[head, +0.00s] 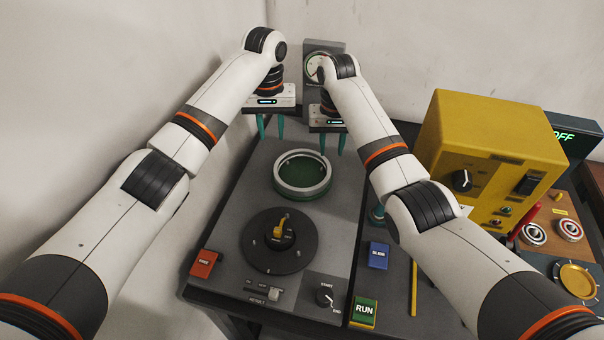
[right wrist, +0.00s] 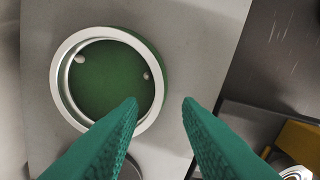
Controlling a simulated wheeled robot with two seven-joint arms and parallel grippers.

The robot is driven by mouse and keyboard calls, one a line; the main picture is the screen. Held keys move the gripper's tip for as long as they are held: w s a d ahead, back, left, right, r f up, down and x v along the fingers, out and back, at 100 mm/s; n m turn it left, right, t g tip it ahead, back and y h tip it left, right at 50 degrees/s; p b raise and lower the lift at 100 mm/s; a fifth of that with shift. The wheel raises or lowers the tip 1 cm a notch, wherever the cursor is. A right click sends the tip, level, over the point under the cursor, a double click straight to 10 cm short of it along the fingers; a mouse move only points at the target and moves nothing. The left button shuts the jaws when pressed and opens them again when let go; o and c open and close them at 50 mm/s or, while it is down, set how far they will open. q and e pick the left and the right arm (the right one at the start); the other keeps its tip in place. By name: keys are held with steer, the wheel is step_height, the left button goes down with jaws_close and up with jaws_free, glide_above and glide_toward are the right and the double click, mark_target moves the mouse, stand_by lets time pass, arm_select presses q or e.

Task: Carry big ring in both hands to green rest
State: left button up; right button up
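The big ring (head: 300,192) is pale metal and lies flat on the round green rest (head: 302,172) on the grey bench top. The right wrist view shows the ring (right wrist: 57,80) around the green surface (right wrist: 108,82), with a green edge showing outside it at upper right. My left gripper (head: 271,136) is open and empty, above and behind the ring to the left. My right gripper (head: 332,148) is open and empty, behind the ring to the right. Its fingers (right wrist: 160,102) look apart from the ring.
A dark turntable (head: 259,254) with a yellow pointer sits in front of the ring. A gauge (head: 318,66) stands behind the grippers. Red (head: 205,263), blue (head: 378,256) and green RUN (head: 364,311) blocks lie around. A yellow box (head: 485,150) stands right; a wall is close at left.

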steer(key=shift+r, duration=2.4)
